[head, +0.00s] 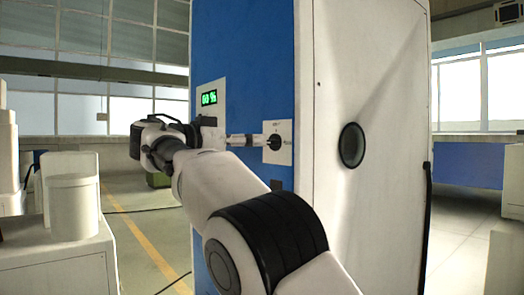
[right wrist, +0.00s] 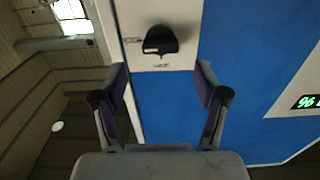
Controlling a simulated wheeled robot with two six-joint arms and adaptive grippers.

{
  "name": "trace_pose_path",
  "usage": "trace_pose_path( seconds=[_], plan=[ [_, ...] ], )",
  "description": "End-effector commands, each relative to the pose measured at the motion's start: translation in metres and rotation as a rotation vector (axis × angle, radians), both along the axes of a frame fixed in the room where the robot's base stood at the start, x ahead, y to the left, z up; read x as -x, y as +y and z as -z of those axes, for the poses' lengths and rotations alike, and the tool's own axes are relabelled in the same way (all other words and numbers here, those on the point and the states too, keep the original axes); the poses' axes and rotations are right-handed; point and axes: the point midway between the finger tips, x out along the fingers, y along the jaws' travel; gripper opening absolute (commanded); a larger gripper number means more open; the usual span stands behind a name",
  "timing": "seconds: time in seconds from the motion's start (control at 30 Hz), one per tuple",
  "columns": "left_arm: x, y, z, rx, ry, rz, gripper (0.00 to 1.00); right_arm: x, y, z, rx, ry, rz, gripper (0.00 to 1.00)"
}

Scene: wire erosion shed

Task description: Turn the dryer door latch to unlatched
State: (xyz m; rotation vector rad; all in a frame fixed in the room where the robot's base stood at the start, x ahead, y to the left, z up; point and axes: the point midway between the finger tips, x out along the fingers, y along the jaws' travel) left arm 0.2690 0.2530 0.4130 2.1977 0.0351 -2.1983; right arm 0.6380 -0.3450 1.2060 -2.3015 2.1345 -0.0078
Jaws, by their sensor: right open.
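The dryer door latch is a black knob (head: 274,142) on a small white plate on the blue front of the tall dryer cabinet (head: 243,45). In the right wrist view the latch (right wrist: 160,40) stands out from its plate, with small lettering too blurred to read. My right gripper (head: 258,140) points at the plate in the head view. In the right wrist view my right gripper (right wrist: 160,80) is open and empty, its fingers spread to either side below the latch, apparently not touching it. Which way the latch is turned is unclear. My left gripper is out of view.
A green display (head: 209,98) is on the front left of the latch, and shows in the right wrist view (right wrist: 308,102). A round dark port (head: 352,145) is on the cabinet's white side. A white cylinder (head: 74,208) stands on a white unit at left. Floor between is open.

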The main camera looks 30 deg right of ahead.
Motion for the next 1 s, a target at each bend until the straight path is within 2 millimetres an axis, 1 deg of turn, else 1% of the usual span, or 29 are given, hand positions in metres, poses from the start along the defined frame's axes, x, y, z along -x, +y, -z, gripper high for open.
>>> trace_pose_path(
  seconds=[0.03,0.1,0.2,0.3,0.5,0.57,0.6,0.67,0.7,1.0],
  plan=[
    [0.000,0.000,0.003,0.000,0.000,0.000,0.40,-0.001,-0.012,0.002,-0.003,0.001,0.001,0.73],
    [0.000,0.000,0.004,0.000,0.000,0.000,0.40,-0.002,-0.024,0.002,-0.003,0.002,0.001,0.73],
    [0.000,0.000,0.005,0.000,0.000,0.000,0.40,-0.003,-0.037,0.002,-0.002,0.003,-0.001,0.73],
    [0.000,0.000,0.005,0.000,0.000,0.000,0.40,-0.004,-0.043,0.002,-0.002,0.004,-0.001,0.73],
    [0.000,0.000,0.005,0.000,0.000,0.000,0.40,-0.004,-0.043,0.002,-0.002,0.005,-0.002,0.73],
    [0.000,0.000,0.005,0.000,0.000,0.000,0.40,-0.004,-0.043,0.002,-0.002,0.005,-0.002,0.52],
    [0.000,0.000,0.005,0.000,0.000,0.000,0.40,-0.004,-0.043,0.002,-0.002,0.006,-0.002,0.38],
    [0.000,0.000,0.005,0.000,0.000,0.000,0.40,-0.004,-0.043,0.002,-0.002,0.006,-0.002,0.16],
    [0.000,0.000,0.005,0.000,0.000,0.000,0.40,-0.004,-0.043,0.002,-0.002,0.006,-0.002,0.13],
    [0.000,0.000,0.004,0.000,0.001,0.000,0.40,-0.004,-0.043,0.001,0.000,0.021,-0.002,0.13]
  ],
)
